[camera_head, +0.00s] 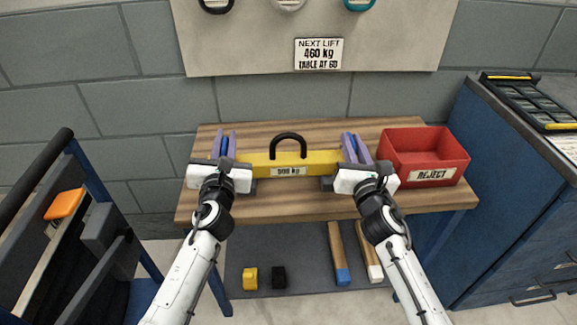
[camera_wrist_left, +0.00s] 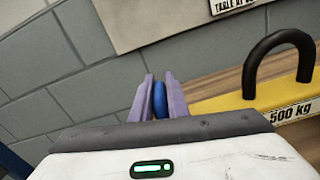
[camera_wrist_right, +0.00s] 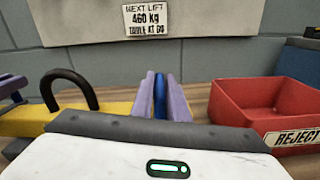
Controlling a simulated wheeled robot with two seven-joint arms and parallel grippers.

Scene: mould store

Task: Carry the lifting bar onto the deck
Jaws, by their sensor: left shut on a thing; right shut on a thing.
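The lifting bar (camera_head: 265,160) is yellow, with a black arched handle on top and a "500 kg" label. It lies level across the wooden table in the head view, and its yellow body also shows in the left wrist view (camera_wrist_left: 231,101) and right wrist view (camera_wrist_right: 30,121). My left gripper (camera_head: 224,145) is shut on the blue grip at its left end. My right gripper (camera_head: 356,147) is shut on the blue grip at its right end. Dark blocks show under both ends. I cannot tell whether the bar touches its supports.
A red REJECT bin (camera_head: 423,177) stands close right of my right gripper on the wooden table (camera_head: 290,207). A blue cabinet (camera_head: 505,195) is at right. A dark cart (camera_head: 60,225) with an orange block stands at left. A sign (camera_head: 318,53) reads 460 kg.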

